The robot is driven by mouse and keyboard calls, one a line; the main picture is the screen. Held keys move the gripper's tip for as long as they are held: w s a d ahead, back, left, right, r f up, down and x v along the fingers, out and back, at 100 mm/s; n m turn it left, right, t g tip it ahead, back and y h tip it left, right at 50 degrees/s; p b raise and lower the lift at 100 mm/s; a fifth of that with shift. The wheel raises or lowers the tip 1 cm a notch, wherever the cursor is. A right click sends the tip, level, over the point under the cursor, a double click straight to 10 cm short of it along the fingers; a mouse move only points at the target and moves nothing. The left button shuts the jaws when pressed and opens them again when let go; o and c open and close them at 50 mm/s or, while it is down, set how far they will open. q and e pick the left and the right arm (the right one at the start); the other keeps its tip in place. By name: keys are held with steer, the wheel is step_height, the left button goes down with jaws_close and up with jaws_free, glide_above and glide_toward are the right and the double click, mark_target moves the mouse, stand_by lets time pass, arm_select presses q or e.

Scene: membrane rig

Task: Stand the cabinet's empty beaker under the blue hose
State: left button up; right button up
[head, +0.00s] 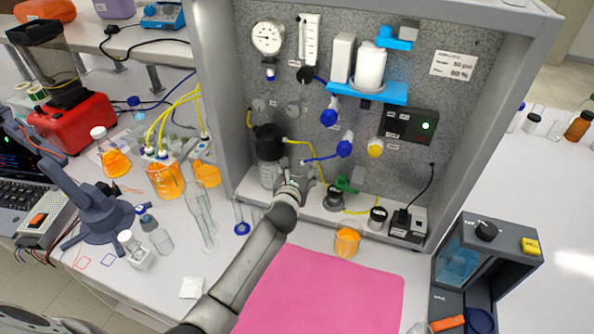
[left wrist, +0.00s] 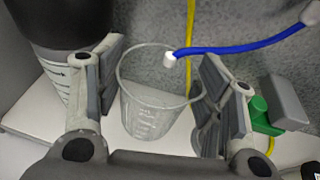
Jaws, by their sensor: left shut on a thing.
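In the left wrist view the clear graduated beaker (left wrist: 150,108) looks upright and empty. It is between the two fingers of my left gripper (left wrist: 158,112), which is shut on it. The blue hose (left wrist: 240,48) comes in from the right in that view, and its white tip shows at the beaker's back right rim. I cannot tell the exact height gap. In the head view my left gripper (head: 294,176) reaches into the cabinet (head: 460,130), below the blue hose (head: 322,158); the beaker is mostly hidden there. My right gripper is not in view.
A dark-topped bottle (head: 268,155) stands just left of my left gripper. A green fitting (head: 346,184) and a small dark-capped pot (head: 333,197) are to its right. A beaker of orange liquid (head: 347,242) stands before the cabinet, near the pink mat (head: 325,293).

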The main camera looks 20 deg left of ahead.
mark_target(299, 169)
arm_select(q)
steer(key=shift+s+a+f, duration=0.1)
steer(key=shift+a+f, duration=0.1)
steer(key=shift+f, duration=0.3)
steer(key=shift+a+f, duration=0.2)
steer(key=shift+f, duration=0.25)
steer(key=shift+w+a+f+g, duration=0.1)
steer(key=shift+w+f+g, duration=0.05)
steer(key=shift+w+f, duration=0.4)
steer(key=shift+w+f+g, duration=0.15)
steer(key=shift+w+f, duration=0.15)
steer(key=shift+w, duration=0.4)
steer(key=shift+s+r, duration=0.15)
steer(key=shift+s, duration=0.05)
steer(key=o, duration=1.3)
steer(key=shift+s+r, duration=0.2)
steer(key=shift+s, duration=0.1)
steer(key=shift+o, duration=1.3)
steer(key=shift+s+d+r, duration=0.15)
steer(key=shift+d, duration=0.05)
steer(key=shift+o, duration=0.4)
steer(key=v, duration=1.1)
steer(key=shift+s, duration=0.3)
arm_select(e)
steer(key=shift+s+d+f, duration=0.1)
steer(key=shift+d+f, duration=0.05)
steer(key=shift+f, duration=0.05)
arm_select(q)
steer(key=shift+d, duration=0.1)
